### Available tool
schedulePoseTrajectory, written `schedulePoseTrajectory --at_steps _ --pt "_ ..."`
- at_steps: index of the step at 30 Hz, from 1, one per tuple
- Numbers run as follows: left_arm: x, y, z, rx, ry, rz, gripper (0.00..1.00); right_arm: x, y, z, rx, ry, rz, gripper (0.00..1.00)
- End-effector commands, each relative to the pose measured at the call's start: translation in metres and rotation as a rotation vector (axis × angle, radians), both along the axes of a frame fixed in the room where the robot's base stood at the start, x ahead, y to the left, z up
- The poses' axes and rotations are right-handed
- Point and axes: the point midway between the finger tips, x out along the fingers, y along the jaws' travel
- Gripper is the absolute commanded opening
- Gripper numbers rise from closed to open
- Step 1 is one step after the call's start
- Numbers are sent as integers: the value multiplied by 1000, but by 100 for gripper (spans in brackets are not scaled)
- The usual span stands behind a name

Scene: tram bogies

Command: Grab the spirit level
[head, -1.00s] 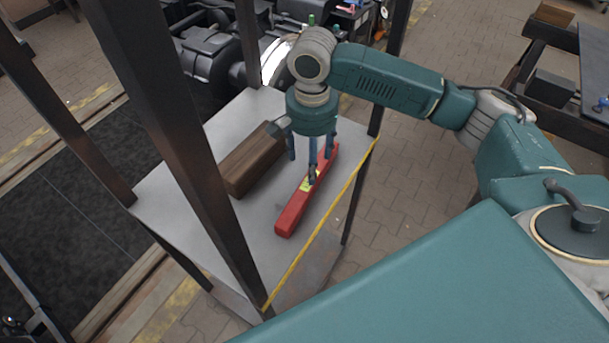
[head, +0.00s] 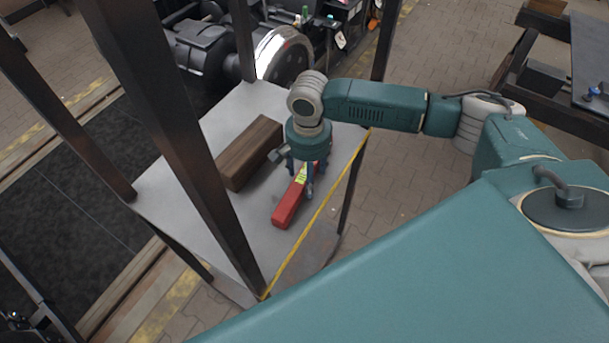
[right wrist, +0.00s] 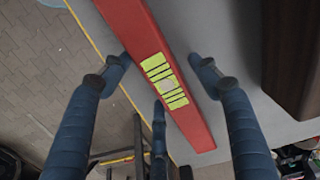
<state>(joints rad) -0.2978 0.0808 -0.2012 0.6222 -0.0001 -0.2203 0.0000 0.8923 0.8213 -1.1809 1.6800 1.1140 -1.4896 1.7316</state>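The red spirit level (head: 289,206) lies flat on the grey shelf top, with a yellow-green marked window in its middle. The level also fills the middle of the right wrist view (right wrist: 188,122). My right gripper (head: 304,180) is over the level's middle, pointing down, and hides its far part in the head view. In the right wrist view my right gripper (right wrist: 160,72) is open, with blue fingers spread to both sides of the level and a third finger nearer the middle. No grip on the level shows. My left gripper is not in view.
A brown wooden block (head: 250,152) lies left of the level on the shelf top (head: 238,228). Dark upright posts (head: 181,150) stand at the shelf's corners. A yellow strip (head: 318,214) runs along its right edge. Dark machinery (head: 205,50) stands behind.

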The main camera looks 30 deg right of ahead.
Motion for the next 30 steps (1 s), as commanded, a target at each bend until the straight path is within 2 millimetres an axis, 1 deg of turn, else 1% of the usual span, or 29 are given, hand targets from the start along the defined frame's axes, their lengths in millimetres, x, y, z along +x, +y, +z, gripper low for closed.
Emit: schedulePoseTrajectory --at_steps 1,5,6,7,8,16,20,23,26,30 --pt "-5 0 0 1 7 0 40 0 0 0 0 0 0 48" --pt "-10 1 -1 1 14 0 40 0 0 0 1 -1 0 22" --pt "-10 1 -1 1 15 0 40 0 0 0 1 -1 0 14" --pt "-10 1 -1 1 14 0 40 0 0 0 1 -1 0 8" --pt "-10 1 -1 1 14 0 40 1 0 1 1 -2 0 4" --pt "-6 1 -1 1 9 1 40 1 1 3 2 -2 0 4" --pt "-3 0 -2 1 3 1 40 2 1 10 2 -4 0 4" --pt "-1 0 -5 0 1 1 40 2 1 22 1 -5 1 4" --pt "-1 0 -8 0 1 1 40 2 1 41 2 -7 1 4" --pt "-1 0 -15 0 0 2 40 3 1 77 3 -9 0 4"
